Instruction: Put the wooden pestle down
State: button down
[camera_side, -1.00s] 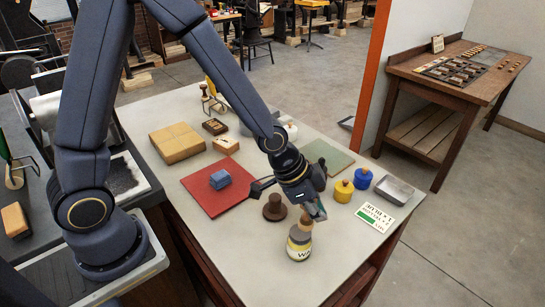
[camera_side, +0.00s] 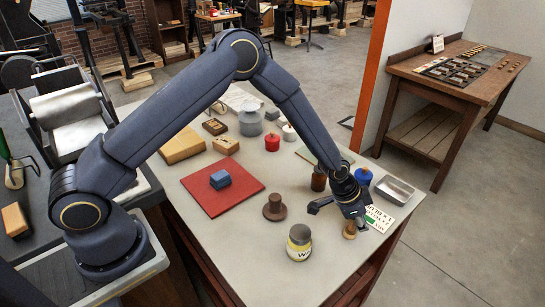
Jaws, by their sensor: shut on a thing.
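My gripper (camera_side: 350,222) is low over the front right of the table, right of the labelled jar. It is shut on a small light-brown wooden piece, which I take to be the wooden pestle (camera_side: 350,231). Its lower end shows below the fingers, at or just above the tabletop; I cannot tell whether it touches. The fingers hide its upper part.
The jar (camera_side: 299,243) with a label stands left of my gripper. A brown knobbed piece (camera_side: 275,208) stands behind it. A printed card (camera_side: 377,219) and a metal tray (camera_side: 394,189) lie close on the right. Bare tabletop (camera_side: 325,262) shows in front.

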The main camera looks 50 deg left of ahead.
jog(key=shift+f, duration=0.75)
jog(key=shift+f, duration=0.15)
jog(key=c, duration=1)
grip_release()
